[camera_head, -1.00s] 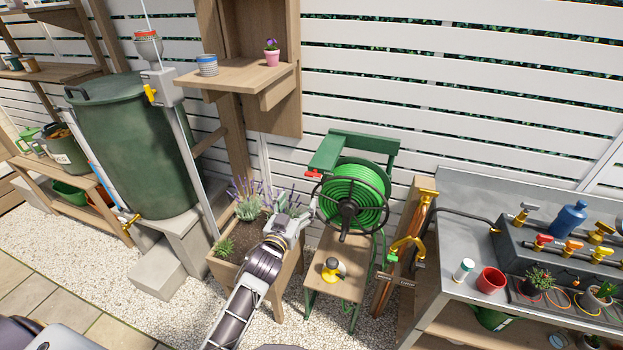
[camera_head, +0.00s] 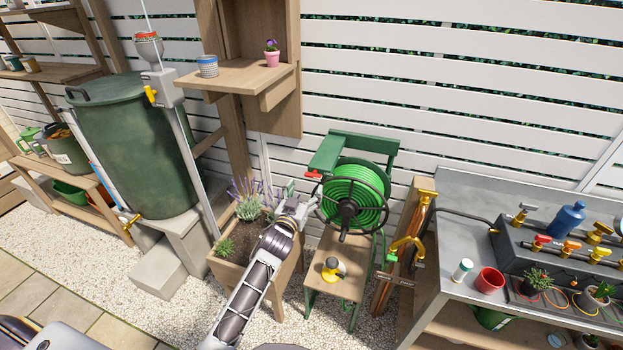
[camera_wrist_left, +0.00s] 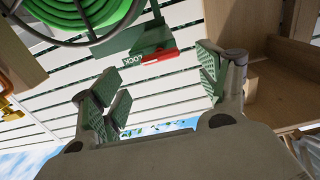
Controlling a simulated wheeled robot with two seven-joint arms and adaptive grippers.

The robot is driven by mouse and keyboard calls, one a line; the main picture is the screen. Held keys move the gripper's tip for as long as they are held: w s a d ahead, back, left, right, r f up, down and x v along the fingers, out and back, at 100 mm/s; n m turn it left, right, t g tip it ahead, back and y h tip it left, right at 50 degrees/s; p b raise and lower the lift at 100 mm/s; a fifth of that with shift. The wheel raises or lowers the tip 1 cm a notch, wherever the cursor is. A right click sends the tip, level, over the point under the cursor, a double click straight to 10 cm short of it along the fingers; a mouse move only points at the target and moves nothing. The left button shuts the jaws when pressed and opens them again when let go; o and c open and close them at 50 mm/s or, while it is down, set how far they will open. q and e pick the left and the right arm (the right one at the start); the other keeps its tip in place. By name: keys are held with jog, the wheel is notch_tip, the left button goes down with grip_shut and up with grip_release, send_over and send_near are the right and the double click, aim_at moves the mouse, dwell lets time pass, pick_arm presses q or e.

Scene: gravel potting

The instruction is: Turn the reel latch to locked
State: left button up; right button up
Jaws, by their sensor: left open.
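The reel latch is a small red lever (camera_head: 314,173) on the green reel frame (camera_head: 326,154), at the upper left of the hose reel. In the left wrist view the red lever (camera_wrist_left: 152,60) lies roughly level beside a green plate (camera_wrist_left: 148,38) marked "LOCK". My left gripper (camera_head: 303,202) is open and empty, a little below and left of the lever in the head view. In the left wrist view its fingers (camera_wrist_left: 155,82) stand apart, with the lever beyond and between them, apparently untouched. My right gripper is not in view.
The green hose reel (camera_head: 352,198) with its dark wheel is close to the gripper's right. A wooden planter (camera_head: 285,262) with lavender stands below my left arm. A wooden shelf (camera_head: 240,75) hangs above left. A grey bench (camera_head: 455,235) is at right.

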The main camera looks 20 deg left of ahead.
aim_at(314, 174)
pick_arm(q)
jog(key=w, duration=0.7)
jog(key=shift+d, duration=0.15)
jog(key=shift+c, duration=0.4)
jog(key=c, duration=0.9)
